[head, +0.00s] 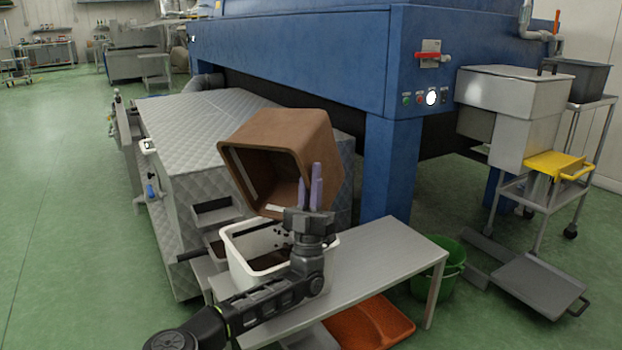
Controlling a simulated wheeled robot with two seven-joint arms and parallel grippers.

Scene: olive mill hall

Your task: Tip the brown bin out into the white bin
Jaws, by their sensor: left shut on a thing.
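The brown bin (282,133) is tipped on its side in the air, its open mouth facing left and down. My left gripper (310,185), with purple fingers, is shut on the brown bin's near wall by the rim. The white bin (240,274) stands upright on the grey bench, just below the brown bin. Several small dark pieces show against the white bin's inside, and something dark lies in its bottom. My arm and gripper hide part of the white bin's right side. The inside of the brown bin looks empty where I see it.
The grey bench (392,248) is bare to the right of the white bin. An orange tray (368,322) lies below it, and a green bucket (447,268) stands at its right end. The blue machine (300,50) and a quilted grey housing (190,125) stand behind.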

